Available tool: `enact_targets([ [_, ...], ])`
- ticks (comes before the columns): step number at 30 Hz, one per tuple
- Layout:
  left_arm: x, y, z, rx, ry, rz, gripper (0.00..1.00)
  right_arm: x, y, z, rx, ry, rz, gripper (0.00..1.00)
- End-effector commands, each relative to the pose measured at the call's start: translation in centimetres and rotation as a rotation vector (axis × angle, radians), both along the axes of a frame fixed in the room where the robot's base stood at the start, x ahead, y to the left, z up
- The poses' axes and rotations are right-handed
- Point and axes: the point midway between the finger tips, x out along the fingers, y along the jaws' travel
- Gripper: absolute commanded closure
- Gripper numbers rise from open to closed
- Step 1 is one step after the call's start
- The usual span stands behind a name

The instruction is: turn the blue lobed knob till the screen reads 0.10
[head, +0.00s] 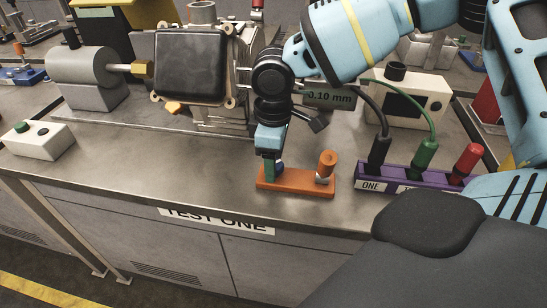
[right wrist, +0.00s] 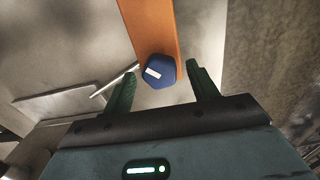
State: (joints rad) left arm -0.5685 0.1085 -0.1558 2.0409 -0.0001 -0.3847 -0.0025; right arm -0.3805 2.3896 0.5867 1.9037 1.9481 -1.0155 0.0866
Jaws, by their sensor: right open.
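The blue lobed knob (right wrist: 157,73) has a white mark on its top and sits at one end of an orange base. It lies between the tips of my right gripper (right wrist: 161,77), whose green fingers are open and stand apart from it on both sides. In the head view my right gripper (head: 271,165) points down over the left end of the orange base (head: 297,182) and mostly hides the knob. The screen (head: 329,97), partly covered by my arm, reads 0.10 mm. My left gripper is not in view.
An orange knob (head: 327,162) stands on the base's right end. A purple block (head: 400,180) with black, green and red plugs is to the right. A grey machine with a dark square cover (head: 190,68) stands behind. A green-button box (head: 38,139) is far left. The front left bench is clear.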

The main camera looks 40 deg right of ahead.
Motion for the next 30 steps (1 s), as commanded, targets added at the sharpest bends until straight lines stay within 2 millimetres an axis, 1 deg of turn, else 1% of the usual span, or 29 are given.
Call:
enact_targets([
  [5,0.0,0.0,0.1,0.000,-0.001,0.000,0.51,0.1,0.0,2.4,0.002,-0.006,-0.001,0.41],
  [9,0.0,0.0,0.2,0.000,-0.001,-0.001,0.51,0.1,0.0,4.7,0.002,-0.007,-0.001,0.41],
  [12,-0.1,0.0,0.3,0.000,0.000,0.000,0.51,0.1,0.0,6.1,0.002,-0.005,-0.002,0.41],
  [15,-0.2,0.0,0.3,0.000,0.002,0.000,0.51,0.1,0.0,7.0,0.001,-0.004,-0.001,0.41],
  [20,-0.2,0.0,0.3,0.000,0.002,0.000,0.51,0.0,0.0,7.6,0.001,-0.002,-0.001,0.41],
  [30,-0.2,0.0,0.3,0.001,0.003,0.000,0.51,0.0,0.0,7.6,0.001,-0.002,0.000,0.41],
])
